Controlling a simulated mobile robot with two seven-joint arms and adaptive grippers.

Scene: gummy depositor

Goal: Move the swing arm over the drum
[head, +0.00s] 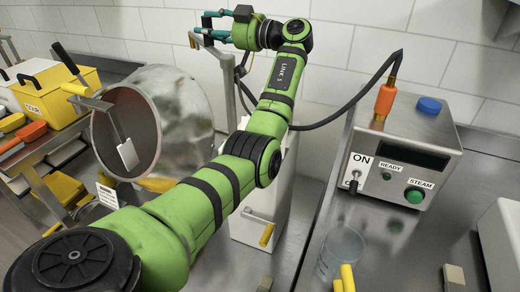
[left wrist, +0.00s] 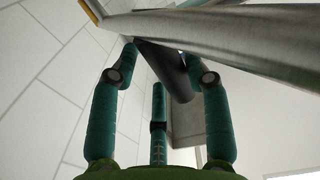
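The drum (head: 185,108) is a shiny metal barrel on its side at the left of the head view, its open end facing left. A grey metal bar that looks like the swing arm (head: 229,90) rises behind my left arm, to the right of the drum, and bends left at the top. My left gripper (head: 207,26) is at this bent top end, above the drum. In the left wrist view, its teal fingers (left wrist: 158,58) are spread on both sides of a dark tapered piece (left wrist: 178,78) beneath a grey bar (left wrist: 230,35). Contact is unclear. My right gripper is out of view.
A steam box (head: 400,150) with a hose stands on the right bench. A clear beaker (head: 342,250) is near its front. A yellow bin (head: 50,95) is at the left. My left arm crosses the middle and hides part of the white housing (head: 262,225).

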